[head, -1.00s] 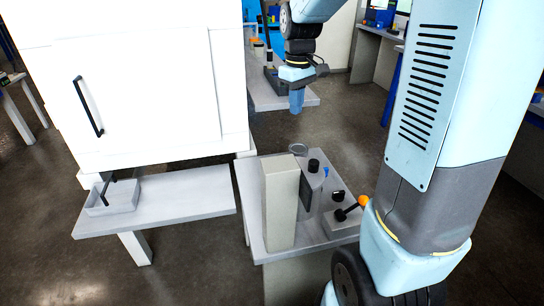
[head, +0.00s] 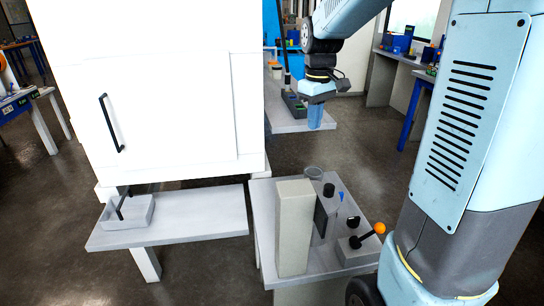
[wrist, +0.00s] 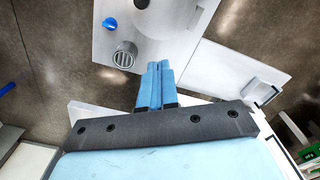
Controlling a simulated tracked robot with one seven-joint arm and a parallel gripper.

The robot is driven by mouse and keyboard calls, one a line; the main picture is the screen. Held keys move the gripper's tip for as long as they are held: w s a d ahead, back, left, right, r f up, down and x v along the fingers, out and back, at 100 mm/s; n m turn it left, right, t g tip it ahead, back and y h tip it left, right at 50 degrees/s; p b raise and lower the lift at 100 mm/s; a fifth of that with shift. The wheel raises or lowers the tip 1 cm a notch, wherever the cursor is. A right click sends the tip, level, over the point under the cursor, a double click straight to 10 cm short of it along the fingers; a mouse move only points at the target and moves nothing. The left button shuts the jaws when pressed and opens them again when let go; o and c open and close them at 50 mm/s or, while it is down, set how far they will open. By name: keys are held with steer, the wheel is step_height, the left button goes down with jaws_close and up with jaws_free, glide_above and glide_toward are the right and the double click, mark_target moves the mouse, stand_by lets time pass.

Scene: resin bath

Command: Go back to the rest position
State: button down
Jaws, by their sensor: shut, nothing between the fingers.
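My gripper (head: 315,117) hangs in the air in the upper middle of the head view, fingers pointing down, in front of a far bench. In the wrist view its two blue fingers (wrist: 158,66) lie side by side, closed, with nothing held. Below it in the head view, and apart from it, is a grey stand (head: 331,257) with black knobs, a blue knob and a lever with an orange ball (head: 379,228). The wrist view shows a round grated drain or cup (wrist: 125,55) and a blue knob (wrist: 110,24) beyond the fingertips.
A large white cabinet (head: 175,110) with a black handle (head: 111,123) stands at left. A low shelf (head: 205,214) below it carries a grey tray (head: 128,223). An upright beige block (head: 294,230) rises from the stand. Open floor (head: 375,165) lies to the right.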

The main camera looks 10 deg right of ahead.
steer(key=s+r+m+t, duration=0.2)
steer(key=s+m, duration=0.1)
steer(key=s, duration=0.7)
steer(key=s+r+m+t, duration=0.3)
steer(key=s, duration=0.8)
steer(key=shift+s+d+t, duration=0.25)
steer(key=shift+d+t, duration=0.05)
steer(key=shift+d, duration=0.05)
stand_by(1.7)
